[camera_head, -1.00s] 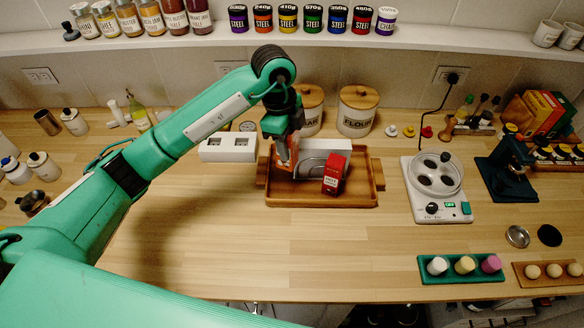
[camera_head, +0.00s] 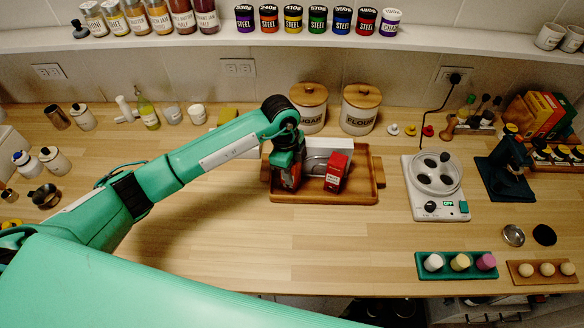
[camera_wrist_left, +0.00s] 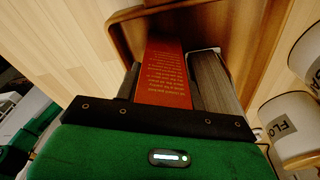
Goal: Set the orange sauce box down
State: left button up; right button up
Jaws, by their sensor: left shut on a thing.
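My left gripper (camera_head: 287,180) is at the left end of the wooden tray (camera_head: 325,196). It is shut on the orange sauce box, which shows in the left wrist view (camera_wrist_left: 165,78) as an orange-red face with small print between the fingers. In the head view the gripper mostly hides this box. Its far end points into the tray; I cannot tell whether it touches the tray floor. A separate red box (camera_head: 336,172) stands in the tray to the right of the gripper. My right gripper is not in view.
A white item with a silver arch (camera_head: 316,160) is in the tray behind the boxes. Sugar (camera_head: 308,110) and flour (camera_head: 358,112) canisters stand behind the tray. A white hotplate-like device (camera_head: 435,190) is to the right. The counter in front is clear.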

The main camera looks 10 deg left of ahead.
pick_arm(q)
jog(key=shift+f, duration=0.15)
jog(key=o, duration=0.8)
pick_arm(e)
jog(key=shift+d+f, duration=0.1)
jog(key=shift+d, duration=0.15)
pick_arm(q)
jog(key=r+p, duration=0.2)
jog(key=r, duration=0.2)
jog(key=a+r+p, duration=0.1)
jog(key=r+p, duration=0.2)
jog(key=r, duration=0.1)
jog(key=r+p, duration=0.3)
jog(key=r, duration=0.1)
jog(key=shift+w+a+r, duration=0.15)
jog(key=shift+a, duration=0.25)
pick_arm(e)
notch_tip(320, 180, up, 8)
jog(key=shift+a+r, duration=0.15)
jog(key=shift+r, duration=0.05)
